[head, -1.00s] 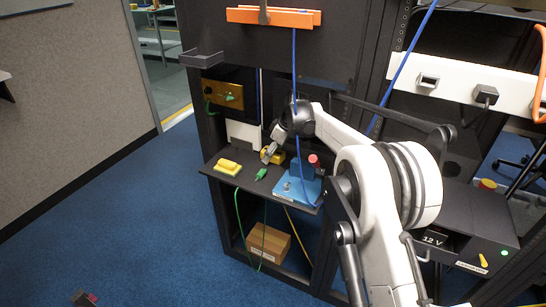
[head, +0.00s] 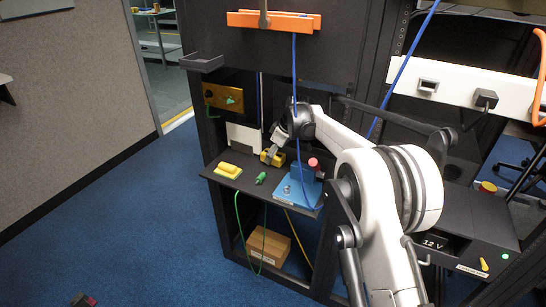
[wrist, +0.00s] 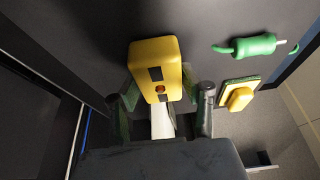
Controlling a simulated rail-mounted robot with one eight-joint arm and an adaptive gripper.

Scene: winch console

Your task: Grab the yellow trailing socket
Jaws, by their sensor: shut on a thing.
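The yellow trailing socket (head: 272,158) is on the dark shelf (head: 246,184) at the foot of my arm's reach. In the wrist view the socket (wrist: 154,60) is a rounded yellow block with dark square openings and a small red spot between them. My gripper (head: 274,151) comes down on it from above. In the wrist view the fingers of my gripper (wrist: 160,92) lie on both sides of the socket's near end, shut on it. The finger pads are partly hidden. I cannot tell whether the socket touches the shelf.
A green cable connector (head: 261,178) and a yellow block on a green pad (head: 228,171) lie to the left on the shelf. A blue box (head: 294,192) with a red knob (head: 313,162) stands at right.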

